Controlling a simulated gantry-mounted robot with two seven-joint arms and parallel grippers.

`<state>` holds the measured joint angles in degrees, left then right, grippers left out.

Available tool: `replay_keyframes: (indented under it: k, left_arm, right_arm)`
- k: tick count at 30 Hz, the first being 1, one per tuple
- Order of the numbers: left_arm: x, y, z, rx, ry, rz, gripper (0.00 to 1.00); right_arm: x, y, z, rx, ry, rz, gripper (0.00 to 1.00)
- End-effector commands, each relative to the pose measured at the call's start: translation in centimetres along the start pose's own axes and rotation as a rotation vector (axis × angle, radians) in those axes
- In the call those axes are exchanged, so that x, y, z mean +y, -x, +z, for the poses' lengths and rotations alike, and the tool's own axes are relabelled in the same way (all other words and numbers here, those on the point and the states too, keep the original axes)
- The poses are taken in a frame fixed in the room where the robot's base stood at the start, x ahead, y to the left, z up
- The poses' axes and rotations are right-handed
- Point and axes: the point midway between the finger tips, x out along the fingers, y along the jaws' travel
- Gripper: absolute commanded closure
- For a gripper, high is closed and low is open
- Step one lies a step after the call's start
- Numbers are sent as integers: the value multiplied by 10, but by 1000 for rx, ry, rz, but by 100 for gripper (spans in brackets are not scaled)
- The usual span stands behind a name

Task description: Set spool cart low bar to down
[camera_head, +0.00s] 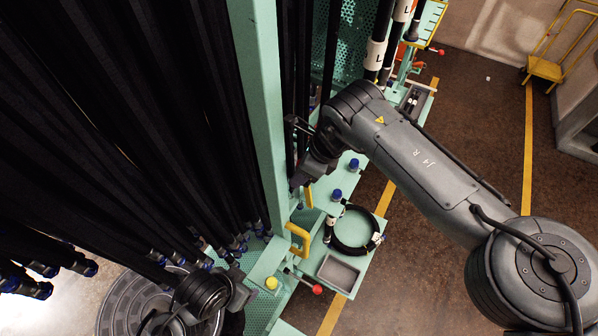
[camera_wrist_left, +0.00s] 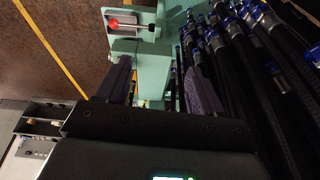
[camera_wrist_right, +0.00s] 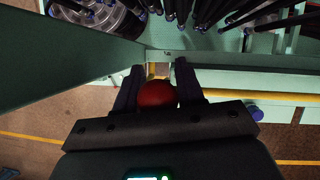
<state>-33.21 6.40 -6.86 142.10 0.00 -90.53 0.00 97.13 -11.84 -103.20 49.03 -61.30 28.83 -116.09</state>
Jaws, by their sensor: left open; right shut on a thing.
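The teal spool cart (camera_head: 262,110) stands in the middle of the head view with black hoses hanging along it. My right gripper (camera_head: 302,178) is beside its upright post. In the right wrist view, the right gripper (camera_wrist_right: 158,80) is shut on a red ball knob (camera_wrist_right: 157,95). A yellow bar (camera_wrist_right: 222,92) runs just behind the knob. I cannot tell whether this is the low bar. The held knob is hidden in the head view. My left gripper (camera_wrist_left: 160,88) is open and empty, and its fingers point toward the cart and hoses.
Another red knob (camera_head: 317,289) on a rod sticks out at the cart's lower corner; a red knob also shows in the left wrist view (camera_wrist_left: 113,22). A coiled hose (camera_head: 352,230) and grey tray (camera_head: 338,272) rest on the cart's ledge. Open floor (camera_head: 430,270) lies right.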

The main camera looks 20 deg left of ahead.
Motion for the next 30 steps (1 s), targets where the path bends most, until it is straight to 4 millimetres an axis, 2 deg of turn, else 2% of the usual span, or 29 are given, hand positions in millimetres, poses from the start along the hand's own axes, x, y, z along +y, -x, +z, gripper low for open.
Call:
replay_keyframes:
  k: [8,18,24,30]
  left_arm:
    - [0,-34,11,-1,-6,-4,33]
    - [-1,-88,29,-2,-13,-11,33]
    - [0,-105,35,-3,-12,-9,33]
    - [2,-113,37,-2,-6,-5,33]
  right_arm:
    - [3,4,-18,-120,12,-19,100]
    - [9,12,-48,-335,33,-57,100]
    - [12,20,-62,-328,36,-56,100]
    - [14,22,-73,-324,33,-55,100]
